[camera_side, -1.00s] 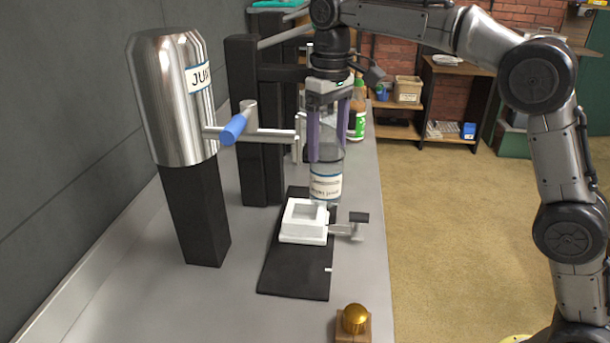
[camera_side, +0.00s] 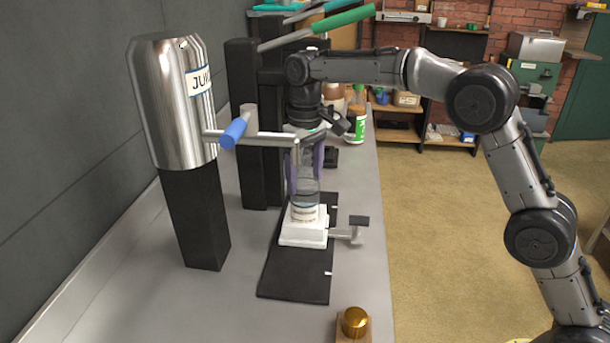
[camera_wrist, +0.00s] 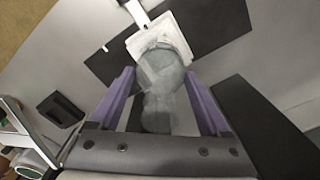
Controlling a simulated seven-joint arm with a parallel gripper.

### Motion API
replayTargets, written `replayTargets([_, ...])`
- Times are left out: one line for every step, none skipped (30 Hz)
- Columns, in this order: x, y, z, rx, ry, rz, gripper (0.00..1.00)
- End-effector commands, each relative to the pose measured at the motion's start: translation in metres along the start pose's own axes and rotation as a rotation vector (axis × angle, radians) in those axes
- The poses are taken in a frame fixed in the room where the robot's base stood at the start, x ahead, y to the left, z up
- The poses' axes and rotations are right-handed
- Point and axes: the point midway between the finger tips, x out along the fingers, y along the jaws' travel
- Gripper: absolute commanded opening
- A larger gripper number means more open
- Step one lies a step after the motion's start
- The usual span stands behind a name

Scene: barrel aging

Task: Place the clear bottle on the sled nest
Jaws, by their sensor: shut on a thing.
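The clear bottle (camera_side: 306,190) is upright between the purple fingers of my gripper (camera_side: 305,178), which is shut on it. Its base sits at the white square nest (camera_side: 303,236) on the black sled plate (camera_side: 295,280); the lower part of its label is hidden in the nest's recess. In the wrist view the bottle (camera_wrist: 160,85) reaches from between the fingers of my gripper (camera_wrist: 163,95) to the white nest (camera_wrist: 178,32). I cannot tell whether the base touches the nest floor.
A steel cylinder on a black post (camera_side: 175,100) stands to the left, its blue-handled lever (camera_side: 235,130) reaching close to my gripper. A small handle (camera_side: 352,230) projects right of the nest. A gold knob (camera_side: 354,321) is at the front edge. A green-labelled bottle (camera_side: 355,125) stands behind.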

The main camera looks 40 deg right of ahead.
Motion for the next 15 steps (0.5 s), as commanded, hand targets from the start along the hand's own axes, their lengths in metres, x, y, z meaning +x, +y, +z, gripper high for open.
replayTargets([-0.0010, 0.0000, -0.0002, 0.000, 0.002, 0.000, 0.00])
replayTargets([-0.0009, 0.0000, -0.0001, 0.000, 0.002, 0.000, 0.00])
replayTargets([-0.0004, 0.0000, 0.0000, 0.000, 0.001, 0.000, 0.00])
replayTargets([0.0004, 0.0000, 0.0000, 0.000, 0.001, 0.000, 0.00])
replayTargets([0.0013, 0.0000, 0.0001, 0.000, 0.000, 0.000, 0.00])
replayTargets([0.0026, 0.0000, 0.0002, 0.000, 0.000, 0.000, 0.00])
replayTargets([0.0033, 0.0000, 0.0003, 0.000, -0.002, 0.000, 0.84])
replayTargets([0.0032, 0.0000, 0.0003, 0.000, -0.002, 0.000, 0.89])
replayTargets([0.0032, 0.0000, 0.0003, 0.000, -0.002, 0.000, 0.97])
replayTargets([0.0032, 0.0000, 0.0003, 0.000, -0.002, 0.000, 1.00])
replayTargets([0.0032, 0.0000, 0.0003, 0.000, -0.002, 0.000, 1.00])
replayTargets([0.0031, 0.0000, 0.0003, 0.000, -0.002, 0.000, 1.00])
replayTargets([0.0031, 0.0000, 0.0003, 0.000, -0.002, 0.000, 1.00])
replayTargets([0.0031, 0.0000, 0.0003, 0.000, -0.002, 0.000, 1.00])
replayTargets([0.0030, 0.0000, 0.0003, 0.000, -0.002, 0.000, 1.00])
